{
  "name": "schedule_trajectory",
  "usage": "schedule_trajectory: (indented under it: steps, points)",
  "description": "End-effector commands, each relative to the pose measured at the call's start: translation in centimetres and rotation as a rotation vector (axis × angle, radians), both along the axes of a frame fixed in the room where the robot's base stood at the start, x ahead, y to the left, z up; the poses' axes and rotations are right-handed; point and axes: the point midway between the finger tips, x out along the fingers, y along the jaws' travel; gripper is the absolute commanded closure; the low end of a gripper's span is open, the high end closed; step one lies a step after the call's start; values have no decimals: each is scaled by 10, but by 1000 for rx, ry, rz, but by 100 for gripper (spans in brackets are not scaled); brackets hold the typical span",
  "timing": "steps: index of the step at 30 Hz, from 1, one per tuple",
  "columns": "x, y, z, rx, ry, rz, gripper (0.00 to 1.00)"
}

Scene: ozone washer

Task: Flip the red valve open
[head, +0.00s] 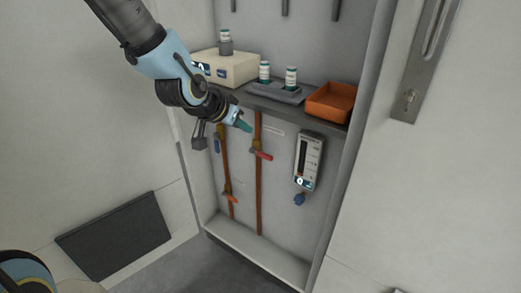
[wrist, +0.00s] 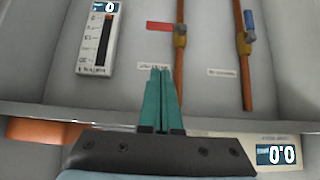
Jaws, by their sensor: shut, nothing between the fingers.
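The red valve handle (head: 264,155) sticks out sideways, to the right, from a copper pipe (head: 258,190) on the back wall of the cabinet. In the wrist view, which is turned upside down, the red handle (wrist: 160,27) lies to the left of its pipe (wrist: 180,65), beyond my fingertips. My gripper (head: 245,127) has teal fingers that are shut and empty. It is above and left of the red handle in the head view, near the shelf edge. The fingers (wrist: 160,70) appear apart from the handle.
A meter (head: 308,160) hangs to the right. The shelf above holds a white box (head: 232,68), bottles and an orange tray (head: 331,103).

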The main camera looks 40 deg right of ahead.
Motion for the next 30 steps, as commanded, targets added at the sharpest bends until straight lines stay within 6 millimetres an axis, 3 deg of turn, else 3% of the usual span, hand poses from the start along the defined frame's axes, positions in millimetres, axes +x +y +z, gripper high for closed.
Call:
schedule_trajectory:
  steps: [8, 21, 30]
  points:
    - [3, -14, -15, 1, 3, 0, 100]
    - [18, -70, -76, 4, 2, 1, 100]
    - [18, -68, -107, 2, 1, 2, 100]
